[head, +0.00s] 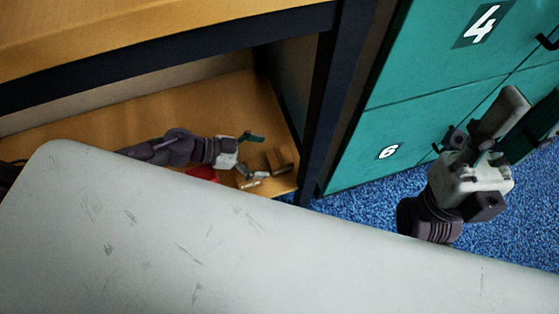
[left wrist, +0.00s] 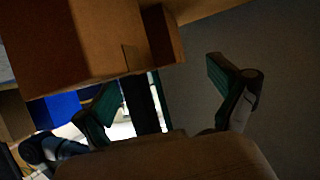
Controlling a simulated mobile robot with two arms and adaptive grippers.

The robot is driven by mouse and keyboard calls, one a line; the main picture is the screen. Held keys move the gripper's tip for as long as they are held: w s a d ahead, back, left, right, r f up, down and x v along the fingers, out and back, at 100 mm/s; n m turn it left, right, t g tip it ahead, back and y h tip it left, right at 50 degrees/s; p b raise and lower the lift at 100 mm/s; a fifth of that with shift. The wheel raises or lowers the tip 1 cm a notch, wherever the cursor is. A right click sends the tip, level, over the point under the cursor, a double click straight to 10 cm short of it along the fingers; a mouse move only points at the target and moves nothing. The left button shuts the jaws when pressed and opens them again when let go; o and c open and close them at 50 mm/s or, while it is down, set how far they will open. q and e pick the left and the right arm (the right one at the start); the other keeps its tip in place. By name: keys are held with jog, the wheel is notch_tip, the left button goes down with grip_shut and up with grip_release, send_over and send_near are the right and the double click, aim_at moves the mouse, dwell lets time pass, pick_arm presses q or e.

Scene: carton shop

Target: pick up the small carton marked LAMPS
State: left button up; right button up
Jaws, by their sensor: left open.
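My left gripper (head: 251,158) reaches in from the left over the wooden shelf, its jaws open. A small brown carton (head: 281,160) stands just beyond its fingers, near the shelf's right end. No LAMPS marking can be read. In the left wrist view the open fingers (left wrist: 163,84) have nothing gripped between them. A large brown box face (left wrist: 65,45) and a smaller brown box (left wrist: 160,38) are beyond them at the top. I cannot tell which of these is the marked carton. My right gripper (head: 513,122) is at the far right, before the teal lockers; its jaw opening is unclear.
A red item (head: 202,173) lies beside my left gripper on the shelf (head: 205,108). A dark post (head: 325,100) bounds the shelf on the right, and a wooden top (head: 150,30) lies above. A pale scuffed surface (head: 180,235) hides the front. Teal lockers (head: 440,75) stand right.

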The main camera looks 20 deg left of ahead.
aim_at(275, 157)
pick_arm(q)
jog(key=b+x, duration=0.2)
jog(key=x, duration=0.2)
jog(key=shift+w+d+f, duration=0.15)
jog(key=shift+w, duration=0.05)
jog(key=shift+w+d+f, duration=0.15)
jog(key=shift+d, duration=0.25)
jog(key=c, duration=1.5)
jog(key=shift+o, duration=0.2)
